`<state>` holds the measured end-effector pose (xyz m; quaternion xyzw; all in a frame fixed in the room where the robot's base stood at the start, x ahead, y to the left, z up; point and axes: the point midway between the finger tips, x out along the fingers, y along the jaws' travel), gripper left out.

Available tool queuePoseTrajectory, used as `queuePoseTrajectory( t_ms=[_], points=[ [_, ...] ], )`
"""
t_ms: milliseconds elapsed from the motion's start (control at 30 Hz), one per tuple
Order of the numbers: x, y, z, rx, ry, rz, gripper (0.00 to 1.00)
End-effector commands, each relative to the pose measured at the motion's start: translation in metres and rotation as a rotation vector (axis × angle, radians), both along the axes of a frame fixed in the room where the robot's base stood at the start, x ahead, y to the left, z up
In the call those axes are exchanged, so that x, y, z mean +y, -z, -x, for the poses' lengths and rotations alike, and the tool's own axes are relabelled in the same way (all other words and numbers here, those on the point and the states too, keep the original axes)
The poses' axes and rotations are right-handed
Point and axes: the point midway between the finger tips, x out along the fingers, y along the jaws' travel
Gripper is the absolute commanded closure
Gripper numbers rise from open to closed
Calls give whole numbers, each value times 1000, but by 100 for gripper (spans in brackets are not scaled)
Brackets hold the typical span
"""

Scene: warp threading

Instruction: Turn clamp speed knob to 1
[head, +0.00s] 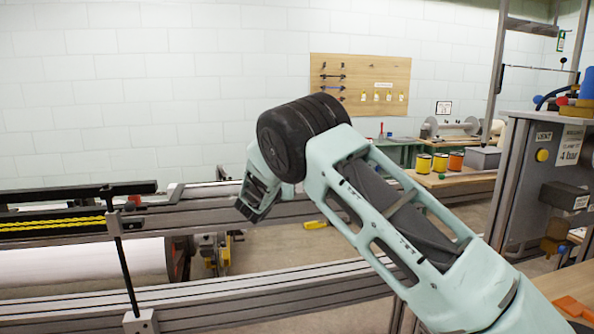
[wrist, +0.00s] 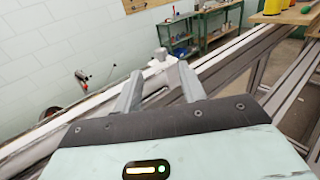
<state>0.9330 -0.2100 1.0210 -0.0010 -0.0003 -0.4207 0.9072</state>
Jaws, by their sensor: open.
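I cannot make out a clamp speed knob in either view. A grey control panel (head: 540,180) stands at the right of the head view. It carries a VENT label, a yellow button (head: 542,155) and a white sign (head: 569,145) reading 4 bar. My gripper (wrist: 160,78) shows in the wrist view with its two fingers apart and nothing between them. It points along a long metal rail (wrist: 225,65) and is away from the panel.
Long metal beams (head: 260,290) and a white roller (head: 85,270) fill the lower left of the head view. A wooden table with yellow spools (head: 440,162) stands behind my arm. A dark box (head: 565,195) juts from the panel. A green shelf (wrist: 205,30) stands by the wall.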

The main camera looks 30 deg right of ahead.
Motion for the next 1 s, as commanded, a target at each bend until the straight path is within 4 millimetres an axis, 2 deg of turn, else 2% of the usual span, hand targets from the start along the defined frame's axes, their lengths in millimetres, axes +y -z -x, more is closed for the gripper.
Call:
queuePoseTrajectory(
  t_ms=[100,400,600,933,967,1000],
  points=[
    [-22,-1,-17,-2,3,-1,59],
    [-63,0,-52,-1,2,-2,59],
    [-76,0,-64,0,0,-3,59],
    [-78,0,-66,0,-1,-1,59],
    [-78,0,-66,0,-1,-1,62],
    [-78,0,-66,0,-1,-1,73]
  ],
)
